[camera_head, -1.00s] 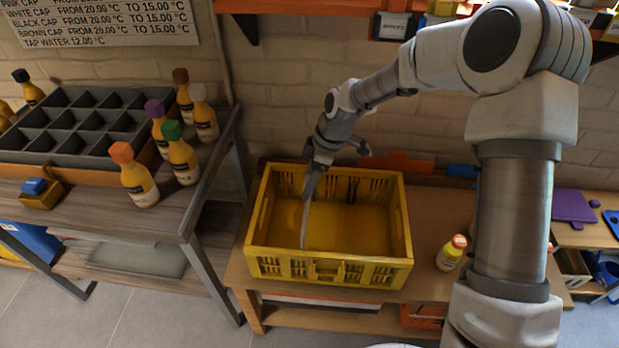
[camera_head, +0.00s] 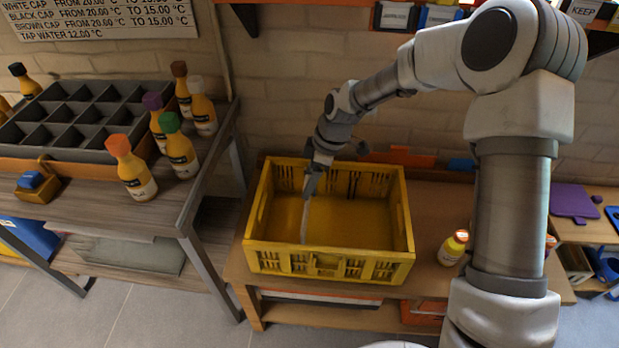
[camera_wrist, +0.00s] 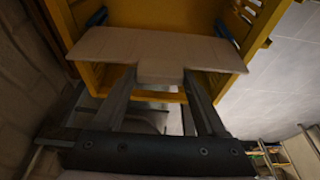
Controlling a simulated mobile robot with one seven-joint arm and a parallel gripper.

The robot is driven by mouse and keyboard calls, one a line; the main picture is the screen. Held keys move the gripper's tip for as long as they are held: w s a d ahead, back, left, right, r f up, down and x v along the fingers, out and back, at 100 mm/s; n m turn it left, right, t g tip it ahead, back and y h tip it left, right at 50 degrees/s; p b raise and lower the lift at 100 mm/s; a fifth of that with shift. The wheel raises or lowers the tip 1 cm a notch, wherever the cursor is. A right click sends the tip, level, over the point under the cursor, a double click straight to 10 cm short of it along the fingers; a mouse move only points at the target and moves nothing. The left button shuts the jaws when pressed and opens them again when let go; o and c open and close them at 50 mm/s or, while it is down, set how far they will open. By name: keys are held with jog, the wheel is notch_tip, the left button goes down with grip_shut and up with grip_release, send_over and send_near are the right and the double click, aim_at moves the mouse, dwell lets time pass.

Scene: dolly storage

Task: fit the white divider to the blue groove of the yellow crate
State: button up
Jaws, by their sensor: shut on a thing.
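The yellow crate (camera_head: 330,264) stands open on the wooden bench. My gripper (camera_head: 310,183) is over its left half, pointing down. It is shut on the white divider (camera_head: 304,222), which shows nearly edge-on, upright and partly inside the crate. In the wrist view the gripper's fingers (camera_wrist: 158,85) hold the divider (camera_wrist: 150,46) at its middle tab. A blue groove (camera_wrist: 97,17) shows on one crate wall and another blue groove (camera_wrist: 226,34) on the opposite wall. The divider's ends lie near these walls. I cannot tell whether they sit in the grooves.
A small yellow bottle (camera_head: 453,248) stands on the bench right of the crate. At left, a table carries a dark compartment tray (camera_head: 75,163) and several bottles. A brick wall rises close behind the crate. The crate's right half is empty.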

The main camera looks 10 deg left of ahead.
jog(key=shift+f+b, duration=1.1)
jog(key=shift+f, duration=0.9)
notch_tip(320, 180, down, 4)
jog(key=b, duration=0.2)
jog(key=shift+b, duration=0.3)
dwell(0.4)
jog(key=o, duration=1.5)
jog(key=p+v, duration=0.4)
jog(key=v, duration=1.3)
jog(key=shift+d+r+p, duration=0.1)
jog(key=shift+r+p, duration=0.15)
jog(key=shift+p, duration=0.1)
